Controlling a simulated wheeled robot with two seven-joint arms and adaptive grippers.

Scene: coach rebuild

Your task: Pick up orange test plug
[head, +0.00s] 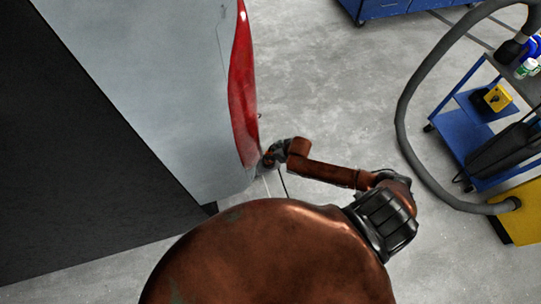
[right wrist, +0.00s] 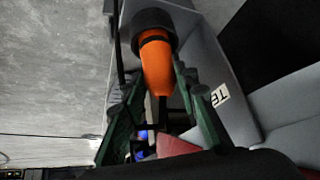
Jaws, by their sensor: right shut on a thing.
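The orange test plug (right wrist: 157,66) shows in the right wrist view, with a thick black ring at its far end. My right gripper (right wrist: 159,80) has its two green-edged fingers on either side of the plug and is shut on it. Behind the plug is a grey box (right wrist: 232,105) with a partly visible white label; I cannot tell whether the plug is seated in it or clear of it. In the head view my right gripper (head: 268,160) is small, beside the lower end of the coach's red part; the plug cannot be made out there. My left gripper is not in view.
The grey coach body (head: 130,75) with a red end part (head: 242,95) fills the left. A blue cart (head: 465,125) with a grey hose (head: 402,120) stands at right. A blue cabinet (head: 385,8) is at the top. The concrete floor between is clear.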

